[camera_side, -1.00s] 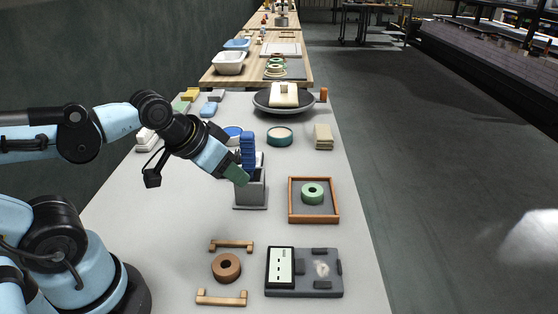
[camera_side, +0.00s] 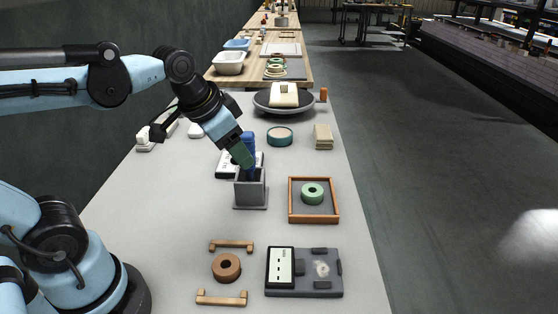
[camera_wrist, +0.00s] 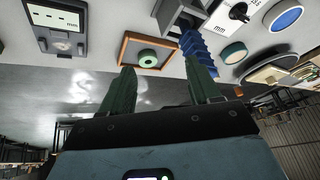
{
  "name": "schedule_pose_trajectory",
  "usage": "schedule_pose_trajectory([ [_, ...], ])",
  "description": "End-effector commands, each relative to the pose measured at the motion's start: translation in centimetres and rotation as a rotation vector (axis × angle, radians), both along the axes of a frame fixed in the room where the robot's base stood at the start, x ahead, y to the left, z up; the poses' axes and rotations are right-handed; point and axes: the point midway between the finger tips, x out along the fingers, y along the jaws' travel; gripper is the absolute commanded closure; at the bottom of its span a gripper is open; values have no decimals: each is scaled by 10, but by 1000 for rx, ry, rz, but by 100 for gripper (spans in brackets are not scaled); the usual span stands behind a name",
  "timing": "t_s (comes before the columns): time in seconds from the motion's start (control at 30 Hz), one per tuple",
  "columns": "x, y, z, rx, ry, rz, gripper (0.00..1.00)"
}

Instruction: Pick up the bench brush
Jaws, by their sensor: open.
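A blue ribbed piece (camera_side: 249,139), which looks like the bench brush, stands upright in a grey open-topped holder (camera_side: 251,191) on the table. In the wrist view the blue piece (camera_wrist: 197,46) rises from the grey holder (camera_wrist: 163,12), close to the right-hand finger. My gripper (camera_side: 240,154) is at the upper part of the blue piece in the side view and partly covers it. In the wrist view my gripper (camera_wrist: 161,68) has its two green fingers wide apart, with nothing held between them. I cannot tell whether a finger touches the blue piece.
A wooden-framed tray (camera_side: 290,215) with a green ring (camera_side: 312,191) lies right of the holder. A teal round dish (camera_side: 280,136) and a turntable (camera_side: 270,105) stand behind. A dark fixture (camera_side: 320,285) and brown ring (camera_side: 227,267) sit nearer. Bare table surrounds the holder's front.

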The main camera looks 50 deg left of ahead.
Motion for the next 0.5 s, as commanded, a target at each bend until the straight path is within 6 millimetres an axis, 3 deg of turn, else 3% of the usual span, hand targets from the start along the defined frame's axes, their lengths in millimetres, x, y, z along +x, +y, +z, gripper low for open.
schedule_pose_trajectory([
  [0.2, 34, 19, 40, 95, 200, -221, 38],
  [0.5, 65, 43, 68, 126, 415, -507, 38],
])
